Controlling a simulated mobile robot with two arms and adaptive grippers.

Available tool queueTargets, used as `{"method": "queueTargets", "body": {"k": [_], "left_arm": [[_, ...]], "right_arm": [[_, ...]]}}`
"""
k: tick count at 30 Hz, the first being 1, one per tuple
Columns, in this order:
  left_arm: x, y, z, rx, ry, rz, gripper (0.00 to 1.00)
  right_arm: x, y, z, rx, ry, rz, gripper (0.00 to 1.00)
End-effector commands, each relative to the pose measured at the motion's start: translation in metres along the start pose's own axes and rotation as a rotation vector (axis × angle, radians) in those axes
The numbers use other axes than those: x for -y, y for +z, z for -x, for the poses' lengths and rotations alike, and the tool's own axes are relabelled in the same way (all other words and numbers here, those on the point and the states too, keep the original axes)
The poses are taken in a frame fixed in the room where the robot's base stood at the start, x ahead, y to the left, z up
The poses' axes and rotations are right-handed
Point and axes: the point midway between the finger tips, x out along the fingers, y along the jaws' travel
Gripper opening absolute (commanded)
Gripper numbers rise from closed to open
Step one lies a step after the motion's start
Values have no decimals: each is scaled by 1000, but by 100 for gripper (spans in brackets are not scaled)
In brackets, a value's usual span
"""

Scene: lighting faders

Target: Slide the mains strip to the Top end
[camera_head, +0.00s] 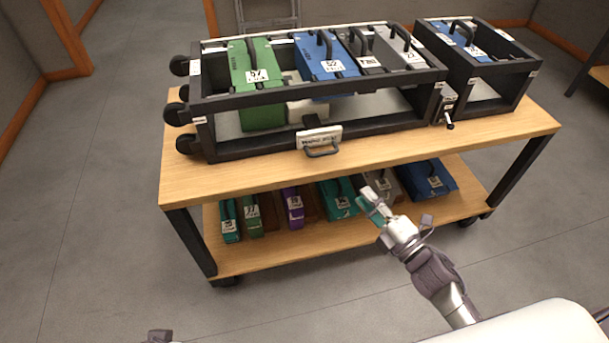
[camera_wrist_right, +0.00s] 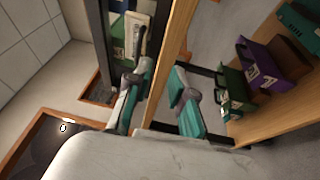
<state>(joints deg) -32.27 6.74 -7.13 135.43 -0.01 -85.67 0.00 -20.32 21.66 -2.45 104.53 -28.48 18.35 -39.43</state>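The mains strip (camera_head: 320,138) is a white labelled block with a dark grey pull handle (camera_head: 322,153). It sits at the front rail of the black rack (camera_head: 250,145), near the middle. In the right wrist view a pale block with a dark handle (camera_wrist_right: 138,42), which looks like the strip, shows beyond the fingers. My right gripper (camera_head: 368,193) is in front of the table, lower and to the right of the strip, apart from it. Its teal-padded fingers are spread and empty in the right wrist view (camera_wrist_right: 155,92). A small dark piece at the bottom edge may be my left gripper (camera_head: 158,337).
The rack holds several cases, including a green one (camera_head: 256,75) and a blue one (camera_head: 324,62). A latch (camera_head: 448,108) joins it to a smaller rack (camera_head: 505,85). The wooden table (camera_head: 180,178) has a lower shelf with several more cases. Floor in front is clear.

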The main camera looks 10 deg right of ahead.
Motion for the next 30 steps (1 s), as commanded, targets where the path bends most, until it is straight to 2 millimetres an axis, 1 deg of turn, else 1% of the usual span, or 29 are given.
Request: {"method": "queueTargets", "body": {"k": [1,4,7,10,14,18,24,27,30], "left_arm": [[0,2,4,-9,-1,0,40],[0,3,17,-13,-2,1,40],[1,2,22,-14,-2,1,40],[1,2,22,-14,-2,1,40],[1,3,21,-14,-2,1,40],[0,3,19,-14,-2,1,40],[0,3,16,-16,-2,1,40],[0,1,15,-30,-2,1,40],[0,-4,15,-53,-2,0,40]], "right_arm": [[-6,-5,-1,-26,33,45,23],[-21,-12,-2,-55,70,96,23],[-28,-15,-7,-64,83,114,23],[-29,-16,-18,-65,84,113,23],[-32,-17,-42,-64,86,112,23],[-33,-18,-73,-63,85,111,23],[-36,-21,-112,-62,83,108,23],[-36,-22,-125,-62,81,107,23],[-36,-23,-134,-61,80,107,23]]}}
